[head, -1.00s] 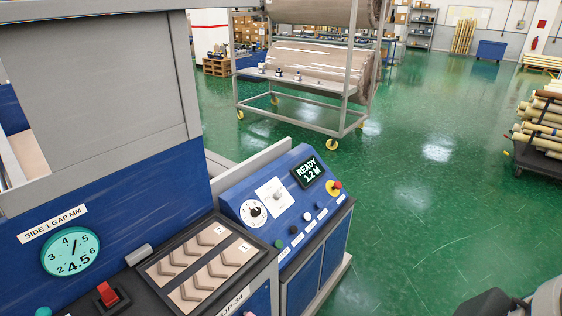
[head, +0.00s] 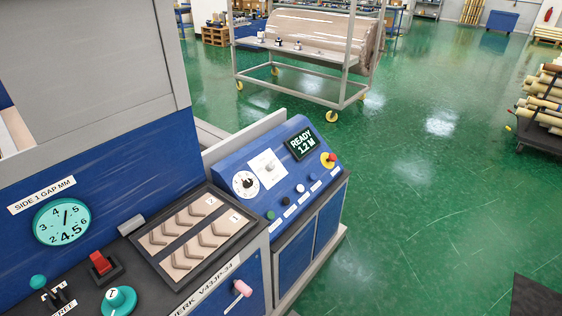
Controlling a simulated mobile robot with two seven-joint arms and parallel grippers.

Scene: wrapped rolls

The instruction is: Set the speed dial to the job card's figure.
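A round white dial (head: 246,184) with a black knob sits on the left of the sloped blue control panel (head: 229,169). Its figures are too small to read, and I cannot tell its setting or confirm that it is the speed dial. Right of it is a white plate (head: 267,168) with a small grey knob. A dark display (head: 301,145) reads "READY 1.2 M". I cannot make out a job card. Neither gripper shows in the head view.
A teal gauge (head: 62,222) under "SIDE 1 GAP MM" shows 4.5. The near console has a red switch (head: 101,263), a teal knob (head: 119,300) and a chevron tray (head: 195,236). A wheeled rack (head: 300,88) stands behind.

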